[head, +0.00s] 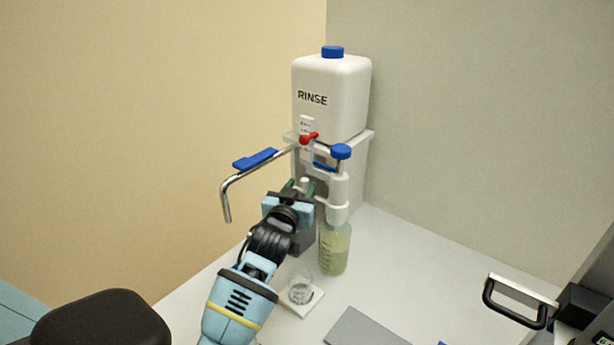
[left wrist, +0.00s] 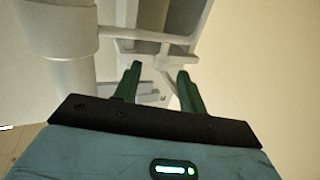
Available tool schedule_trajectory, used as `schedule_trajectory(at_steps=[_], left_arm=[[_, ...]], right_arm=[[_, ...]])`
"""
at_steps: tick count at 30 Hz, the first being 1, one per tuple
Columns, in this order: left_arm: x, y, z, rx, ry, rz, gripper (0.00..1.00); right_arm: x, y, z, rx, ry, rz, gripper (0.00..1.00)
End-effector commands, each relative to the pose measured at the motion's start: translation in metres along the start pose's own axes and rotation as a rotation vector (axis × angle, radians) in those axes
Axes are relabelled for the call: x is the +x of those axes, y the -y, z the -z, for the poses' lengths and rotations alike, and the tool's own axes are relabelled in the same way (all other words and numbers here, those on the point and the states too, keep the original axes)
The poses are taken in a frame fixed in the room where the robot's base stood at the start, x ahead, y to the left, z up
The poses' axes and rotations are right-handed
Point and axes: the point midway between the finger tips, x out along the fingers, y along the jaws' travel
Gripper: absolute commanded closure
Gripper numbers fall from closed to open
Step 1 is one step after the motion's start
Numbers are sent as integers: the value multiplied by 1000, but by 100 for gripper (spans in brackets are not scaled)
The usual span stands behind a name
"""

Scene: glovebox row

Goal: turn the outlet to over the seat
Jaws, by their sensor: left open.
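The outlet (head: 225,190) is a bent metal tube with a blue grip (head: 255,159). It reaches left from the rinse station, and its downturned end hangs over the left side, away from the seat. The seat (head: 315,300) is a small white square plate on the bench, with a small clear beaker (head: 300,289) on it. My left gripper (head: 301,186) is open in front of the station, below and right of the blue grip. Its green fingers (left wrist: 159,72) show apart in the left wrist view, with nothing seen between them. My right gripper is out of view.
The white RINSE tank (head: 332,92) with a blue cap stands on a bracket at the back. A red lever (head: 308,139) and blue knob (head: 341,151) sit below it. A beaker of yellow-green liquid (head: 334,252) stands right of my arm. A grey mat (head: 365,328) lies in front.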

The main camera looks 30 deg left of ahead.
Motion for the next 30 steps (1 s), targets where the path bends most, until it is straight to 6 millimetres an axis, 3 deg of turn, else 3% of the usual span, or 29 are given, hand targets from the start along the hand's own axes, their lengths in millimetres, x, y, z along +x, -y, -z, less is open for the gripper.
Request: schedule_trajectory(at_steps=[6, 12, 25, 30], left_arm=[[32, 0, 1, -1, -1, 0, 59], [51, 0, 0, 1, -1, -1, 59], [58, 0, 1, 0, -1, -1, 59], [58, 0, 1, 0, -1, -1, 81]], right_arm=[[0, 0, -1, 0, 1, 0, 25], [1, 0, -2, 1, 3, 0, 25], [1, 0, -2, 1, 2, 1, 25], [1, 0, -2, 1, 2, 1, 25]])
